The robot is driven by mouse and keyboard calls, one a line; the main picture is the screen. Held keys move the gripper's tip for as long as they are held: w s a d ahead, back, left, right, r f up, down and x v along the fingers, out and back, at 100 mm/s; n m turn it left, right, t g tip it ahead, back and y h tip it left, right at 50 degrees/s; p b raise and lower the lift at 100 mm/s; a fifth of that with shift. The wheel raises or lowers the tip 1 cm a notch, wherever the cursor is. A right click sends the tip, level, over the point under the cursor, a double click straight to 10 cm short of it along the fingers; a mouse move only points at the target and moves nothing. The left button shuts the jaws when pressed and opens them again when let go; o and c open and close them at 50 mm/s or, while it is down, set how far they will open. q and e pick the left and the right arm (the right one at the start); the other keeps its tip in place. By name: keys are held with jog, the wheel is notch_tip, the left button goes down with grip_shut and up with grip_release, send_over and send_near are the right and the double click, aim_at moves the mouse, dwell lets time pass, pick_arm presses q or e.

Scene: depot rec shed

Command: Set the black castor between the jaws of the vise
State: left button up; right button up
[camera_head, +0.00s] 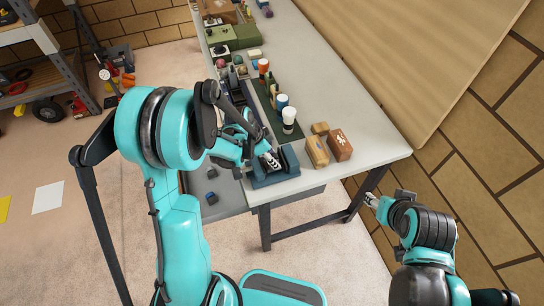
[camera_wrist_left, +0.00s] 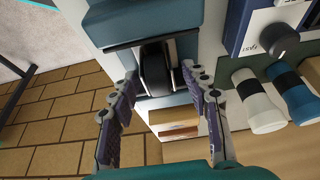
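The black castor (camera_wrist_left: 155,68) is in the gap between the jaws of the blue vise (camera_wrist_left: 150,30) in the left wrist view. The vise (camera_head: 283,178) stands at the near end of the bench in the head view, where the castor is hard to make out. My left gripper (camera_wrist_left: 158,75) is open, with one fingertip to each side of the castor. A gap shows between the fingertips and the wheel. The left gripper (camera_head: 270,160) is over the vise in the head view. My right gripper (camera_head: 372,200) is off the bench's right corner, too small to read.
Wooden blocks (camera_head: 317,152) stand right of the vise. A white bottle (camera_head: 289,122) and other bottles stand on a dark green mat behind it. A lower grey surface (camera_head: 222,203) holds small dark items. The bench's near right corner is clear.

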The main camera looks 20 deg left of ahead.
pick_arm(q)
jog(key=shift+r, duration=0.25)
jog(key=p+v, duration=0.3)
jog(key=v, duration=0.8)
jog(key=s+r+n+t+y, duration=0.3)
jog(key=s+r+n, duration=0.7)
jog(key=s, duration=0.4)
jog(key=shift+s+d+n+t+y, duration=0.35)
jog(key=shift+n+t, duration=0.25)
jog(key=shift+t, duration=0.2)
jog(key=shift+w+f, duration=0.1)
jog(key=shift+f, duration=0.05)
